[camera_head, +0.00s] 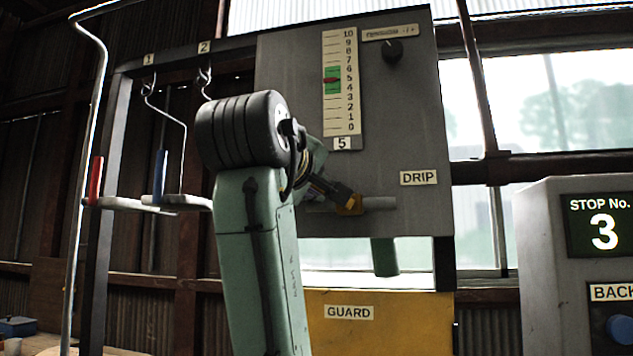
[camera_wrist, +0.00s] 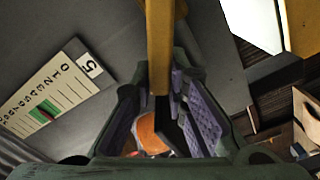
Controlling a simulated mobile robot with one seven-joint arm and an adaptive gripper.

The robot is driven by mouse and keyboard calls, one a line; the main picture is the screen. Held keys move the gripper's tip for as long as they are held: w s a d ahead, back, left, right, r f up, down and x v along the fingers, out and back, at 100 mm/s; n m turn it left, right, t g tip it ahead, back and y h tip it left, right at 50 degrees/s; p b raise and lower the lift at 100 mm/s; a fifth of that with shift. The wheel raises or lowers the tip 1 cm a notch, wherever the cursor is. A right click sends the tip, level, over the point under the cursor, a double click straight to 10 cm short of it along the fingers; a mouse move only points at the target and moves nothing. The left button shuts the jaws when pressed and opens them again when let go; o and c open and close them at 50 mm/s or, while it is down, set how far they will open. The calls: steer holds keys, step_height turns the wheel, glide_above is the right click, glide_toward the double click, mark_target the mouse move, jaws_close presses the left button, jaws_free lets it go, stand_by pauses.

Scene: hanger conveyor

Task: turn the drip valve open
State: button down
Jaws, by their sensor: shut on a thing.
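The drip valve is on the grey panel beside the DRIP label (camera_head: 418,178). A grey pipe (camera_head: 380,203) runs there, and a short yellow-orange part (camera_head: 350,205), apparently the valve's handle, shows at my dark fingers. My gripper (camera_head: 335,193) is partly hidden by my arm in the head view. In the wrist view, a long yellow handle (camera_wrist: 160,45) passes between the purple-padded fingers of my gripper (camera_wrist: 163,88), which is shut on it. An orange piece (camera_wrist: 150,132) shows deeper between the fingers. The valve's body and its turn angle are not clear.
A scale (camera_head: 341,80) with a red pointer in its green band and a dark knob (camera_head: 389,50) are above. A yellow GUARD panel (camera_head: 390,325) is below. A stop-number console (camera_head: 545,240) showing 3 stands right. Numbered hangers (camera_head: 180,150) hang left.

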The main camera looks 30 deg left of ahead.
steer(key=shift+f, duration=0.15)
steer(key=shift+a, duration=0.1)
stand_by(0.3)
steer(key=c, duration=1.6)
jaws_free()
steer(key=shift+o, duration=0.2)
steer(key=v, duration=1.2)
